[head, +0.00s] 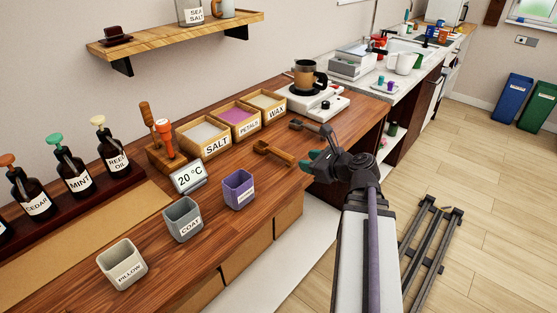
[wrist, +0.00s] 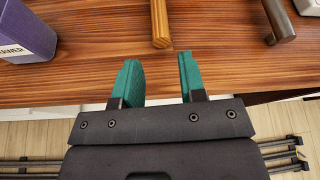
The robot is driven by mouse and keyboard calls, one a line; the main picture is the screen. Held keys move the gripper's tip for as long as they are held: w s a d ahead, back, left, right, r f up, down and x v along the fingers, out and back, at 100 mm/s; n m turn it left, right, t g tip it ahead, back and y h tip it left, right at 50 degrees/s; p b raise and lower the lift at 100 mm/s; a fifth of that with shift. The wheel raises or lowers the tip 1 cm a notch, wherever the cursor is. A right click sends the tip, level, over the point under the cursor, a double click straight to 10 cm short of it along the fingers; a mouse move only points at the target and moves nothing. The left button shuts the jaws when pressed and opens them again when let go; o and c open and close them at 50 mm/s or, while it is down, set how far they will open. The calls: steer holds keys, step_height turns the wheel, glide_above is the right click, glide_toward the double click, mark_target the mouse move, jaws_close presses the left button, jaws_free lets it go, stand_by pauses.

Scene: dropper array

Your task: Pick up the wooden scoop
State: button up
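The wooden scoop (head: 272,151) lies on the brown wooden counter in front of the labelled boxes. In the wrist view only its light wooden handle (wrist: 160,22) shows, pointing toward my gripper; its head is out of that view. My gripper (head: 313,161) is at the counter's front edge, just right of the handle end. In the wrist view its two teal fingers (wrist: 158,72) are apart with nothing between them.
A second, dark-handled tool (head: 312,128) lies right of the scoop; its handle also shows in the wrist view (wrist: 280,18). A purple cup (head: 238,190) stands to the left. Salt (head: 205,140), petals (head: 240,122) and wax (head: 268,107) boxes stand behind. A hot plate (head: 312,99) is farther right.

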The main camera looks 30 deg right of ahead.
mark_target(290, 157)
steer(key=b+x, duration=0.3)
steer(key=x, duration=0.7)
steer(key=shift+w, duration=0.1)
steer(key=shift+a+r, duration=0.1)
steer(key=shift+r, duration=0.05)
steer(key=c, duration=0.7)
step_height(290, 157, up, 10)
steer(key=p, duration=1)
steer(key=shift+r, duration=0.15)
